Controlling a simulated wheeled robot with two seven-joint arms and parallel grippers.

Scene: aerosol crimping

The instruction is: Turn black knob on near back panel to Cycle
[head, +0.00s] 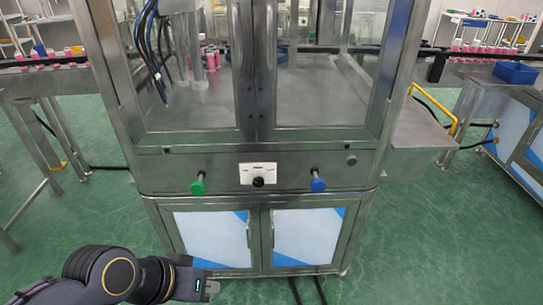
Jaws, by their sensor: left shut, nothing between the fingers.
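The black knob (258,182) sits at the lower middle of a small white plate (258,168) on the front panel (225,170) of the steel machine. Its setting is too small to read. My left gripper (212,287) is at the bottom left of the head view, low in front of the machine's lower cabinet. It is shut and empty, well below and to the left of the knob, and touches nothing that I can see. My right gripper is out of view.
A green button (198,186) is left of the plate and a blue button (318,183) is right of it, both sticking out. Glass doors stand above, cabinet doors (308,238) below. A yellow handle (436,108) is at right. Green floor is open in front.

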